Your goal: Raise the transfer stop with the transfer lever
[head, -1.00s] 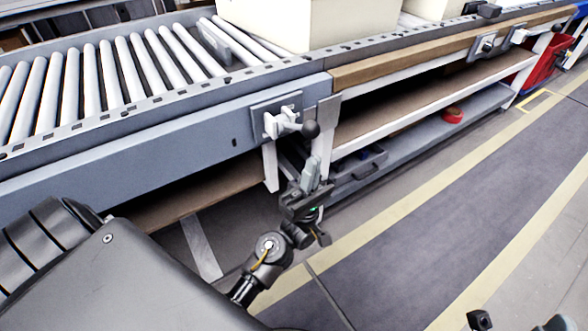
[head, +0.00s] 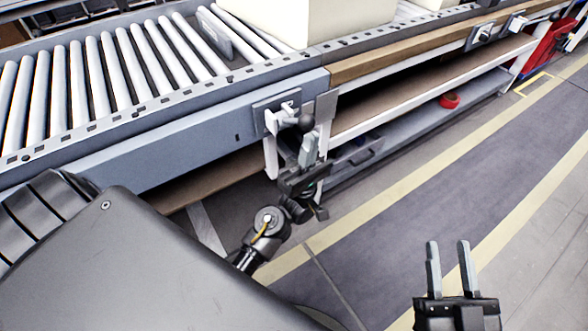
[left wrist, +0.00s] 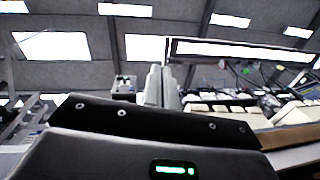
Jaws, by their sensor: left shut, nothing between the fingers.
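The transfer lever (head: 283,119) is a pale lever with a dark ball knob (head: 306,122), on a plate on the conveyor's grey side rail. What looks like the transfer stop (head: 213,32) is a grey plate between the rollers beside the large cream box; its height is hard to judge. My left gripper (head: 310,138) is shut and empty, its fingers pointing up just below the knob; I cannot tell whether they touch it. Its closed fingers (left wrist: 163,70) also show in the left wrist view. My right gripper (head: 448,243) is open and empty, over the floor at the lower right.
The large cream box (head: 305,18) stands on the conveyor. A red bin (head: 550,45) stands at the far right. The walkway floor (head: 400,230) is clear.

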